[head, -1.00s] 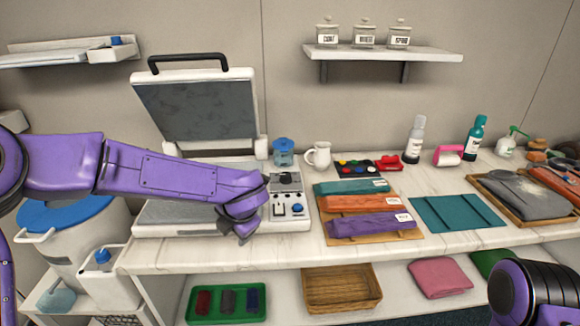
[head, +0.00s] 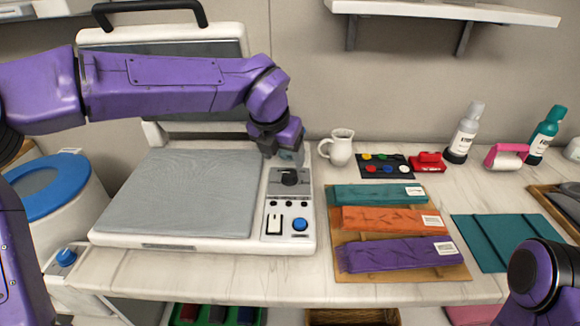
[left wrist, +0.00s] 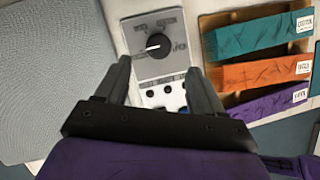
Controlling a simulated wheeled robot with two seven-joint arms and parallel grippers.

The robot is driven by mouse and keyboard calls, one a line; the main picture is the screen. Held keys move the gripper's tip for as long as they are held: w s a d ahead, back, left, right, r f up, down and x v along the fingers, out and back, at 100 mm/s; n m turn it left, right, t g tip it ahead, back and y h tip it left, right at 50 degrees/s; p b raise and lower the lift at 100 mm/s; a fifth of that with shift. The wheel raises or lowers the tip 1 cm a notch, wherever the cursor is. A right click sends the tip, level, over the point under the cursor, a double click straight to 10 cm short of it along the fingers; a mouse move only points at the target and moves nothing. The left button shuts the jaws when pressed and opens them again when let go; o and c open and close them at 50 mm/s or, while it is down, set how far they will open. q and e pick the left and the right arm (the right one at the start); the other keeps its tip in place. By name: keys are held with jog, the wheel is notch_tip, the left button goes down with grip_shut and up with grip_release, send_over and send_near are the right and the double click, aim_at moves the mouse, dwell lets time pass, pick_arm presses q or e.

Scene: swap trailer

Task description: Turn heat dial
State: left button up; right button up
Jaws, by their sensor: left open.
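The heat dial (head: 289,178) is a round black knob on the white control panel at the right of the heat press. In the left wrist view the heat dial (left wrist: 158,46) carries a white pointer line aimed left, with markings around it. My left gripper (head: 285,155) is just behind and above the dial in the head view. In the left wrist view my left gripper (left wrist: 160,75) is open, its two fingers spread on either side of the panel, with the dial beyond the tips and nothing between them. My right arm shows at the lower right; its jaws are out of frame.
The press's grey lower plate (head: 180,195) lies left of the panel, its lid raised behind. A white rocker switch (head: 273,223) and blue button (head: 300,224) sit below the dial. A white jug (head: 339,148) and folded fabrics on a board (head: 343,271) stand to the right.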

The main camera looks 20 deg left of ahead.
aim_at(289, 173)
pick_arm(q)
jog(key=x, duration=0.7)
jog(key=shift+w+f, duration=0.15)
jog(key=shift+w, duration=0.1)
jog(key=shift+f, duration=0.25)
jog(key=c, duration=1)
jog(key=shift+r+m+p, duration=0.15)
jog(key=shift+m+p, duration=0.15)
jog(key=shift+p, duration=0.55)
jog(key=m+h+p, duration=0.1)
jog(key=m+p, duration=0.1)
jog(key=p, duration=0.1)
jog(key=m+g+p, duration=0.1)
jog(key=m+p, duration=0.1)
jog(key=p, duration=0.2)
jog(key=m+h+p, duration=0.1)
jog(key=m+p, duration=0.2)
jog(key=p, duration=0.1)
jog(key=shift+w+a+r+g+h, duration=0.1)
jog(key=shift+a+g+h, duration=0.15)
jog(key=shift+g+h, duration=0.05)
jog(key=shift+m+g+p, duration=0.3)
jog(key=shift+m+p, duration=0.55)
jog(key=shift+m, duration=0.35)
jog(key=shift+w+f+m+h, duration=0.1)
jog(key=shift+f+m+h, duration=0.15)
jog(key=shift+m+h, duration=0.4)
jog(key=shift+m+g+p, duration=0.3)
jog(key=shift+m, duration=0.05)
